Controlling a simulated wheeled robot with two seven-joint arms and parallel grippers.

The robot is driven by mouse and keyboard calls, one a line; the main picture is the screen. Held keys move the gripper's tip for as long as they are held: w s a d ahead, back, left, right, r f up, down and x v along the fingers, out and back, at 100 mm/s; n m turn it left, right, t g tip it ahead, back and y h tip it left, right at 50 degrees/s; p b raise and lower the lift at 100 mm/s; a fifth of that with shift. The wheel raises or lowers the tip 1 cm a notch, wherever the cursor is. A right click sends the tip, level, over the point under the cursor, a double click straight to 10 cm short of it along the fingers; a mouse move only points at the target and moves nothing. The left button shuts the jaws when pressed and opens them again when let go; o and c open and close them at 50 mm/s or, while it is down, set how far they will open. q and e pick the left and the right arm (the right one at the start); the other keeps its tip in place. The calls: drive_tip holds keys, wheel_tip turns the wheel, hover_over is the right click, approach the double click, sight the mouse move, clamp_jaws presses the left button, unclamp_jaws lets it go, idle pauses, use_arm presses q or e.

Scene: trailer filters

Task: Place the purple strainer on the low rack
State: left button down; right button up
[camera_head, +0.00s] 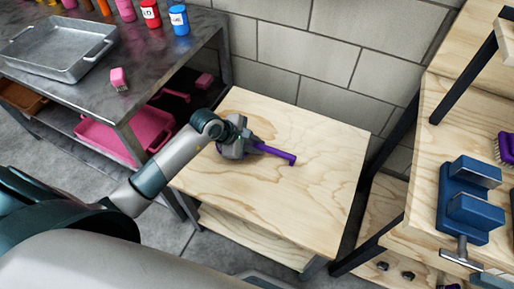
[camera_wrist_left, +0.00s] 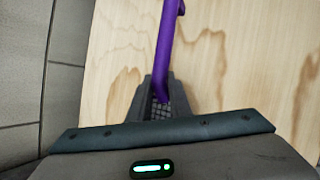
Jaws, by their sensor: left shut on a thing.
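The purple strainer (camera_head: 277,153) shows as a purple handle sticking out to the right from my left gripper (camera_head: 246,145), over the low wooden rack (camera_head: 318,204). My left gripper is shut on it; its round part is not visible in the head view. In the left wrist view the purple handle (camera_wrist_left: 166,45) runs up from between the fingers (camera_wrist_left: 160,103), with the pale wood behind it. I cannot tell whether the strainer touches the top. My right gripper does not show.
A metal table (camera_head: 158,71) at the left holds a grey tray (camera_head: 60,47), a pink brush (camera_head: 119,79) and bottles. A pink tray (camera_head: 128,137) sits on its lower shelf. A workbench with a blue vise (camera_head: 466,197) stands at the right. The rack's right side is clear.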

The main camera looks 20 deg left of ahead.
use_arm(q)
drive_tip(key=shift+f, duration=0.75)
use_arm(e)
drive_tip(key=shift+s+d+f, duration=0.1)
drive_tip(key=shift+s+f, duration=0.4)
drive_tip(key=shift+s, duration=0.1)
use_arm(q)
drive_tip(key=shift+f, duration=0.1)
drive_tip(key=shift+f, duration=0.2)
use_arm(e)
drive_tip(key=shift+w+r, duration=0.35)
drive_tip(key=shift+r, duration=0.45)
use_arm(q)
drive_tip(key=shift+b, duration=0.3)
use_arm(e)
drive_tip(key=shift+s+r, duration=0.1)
